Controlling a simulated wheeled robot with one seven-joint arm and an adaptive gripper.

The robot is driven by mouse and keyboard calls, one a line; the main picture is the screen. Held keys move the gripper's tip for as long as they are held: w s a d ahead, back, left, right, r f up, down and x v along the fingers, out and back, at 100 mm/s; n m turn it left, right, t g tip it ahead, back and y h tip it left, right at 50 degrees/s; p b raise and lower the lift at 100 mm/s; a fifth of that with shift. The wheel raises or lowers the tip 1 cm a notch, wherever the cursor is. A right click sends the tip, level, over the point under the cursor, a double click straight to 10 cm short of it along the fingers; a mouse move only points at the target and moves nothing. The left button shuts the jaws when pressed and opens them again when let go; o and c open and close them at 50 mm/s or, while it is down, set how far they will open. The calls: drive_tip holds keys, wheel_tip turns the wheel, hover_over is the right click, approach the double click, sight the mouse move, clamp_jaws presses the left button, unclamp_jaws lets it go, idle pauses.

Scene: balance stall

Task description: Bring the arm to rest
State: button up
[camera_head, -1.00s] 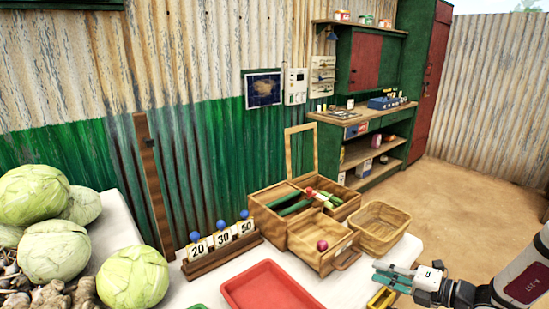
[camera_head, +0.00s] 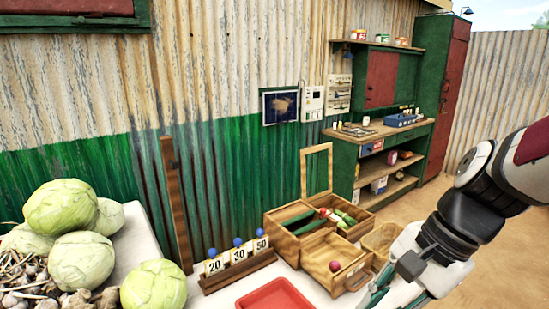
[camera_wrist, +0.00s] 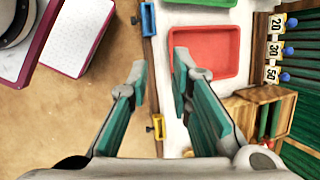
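My gripper (camera_wrist: 158,85) shows in the wrist view with its two green-padded fingers spread apart and nothing between them. It is above the front edge of the white table (camera_wrist: 168,112), beside the red tray (camera_wrist: 222,50). In the head view my arm comes in from the right, and my gripper (camera_head: 378,292) hangs low over the table, its fingertips partly cut off by the bottom edge. It is in front of the wooden box and partly hides the wicker basket (camera_head: 378,241).
The wooden box (camera_head: 312,262) holds green and red items, with a round red one in its front drawer. The number rack (camera_head: 240,273) reads 20, 30, 50. Cabbages (camera_head: 60,207) pile at left. A green cabinet (camera_head: 352,165) stands behind. Yellow (camera_wrist: 158,126) and blue (camera_wrist: 148,18) pieces sit at the table edge.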

drive_tip(key=s+d+r+n+t+h+p, duration=0.1)
drive_tip(key=s+d+r+n+t+h, duration=0.2)
drive_tip(key=s+r+n, duration=0.4)
drive_tip(key=shift+s+d+r+n+h+p, duration=0.3)
drive_tip(key=shift+s+n+h, duration=0.7)
drive_tip(key=shift+n, duration=1.2)
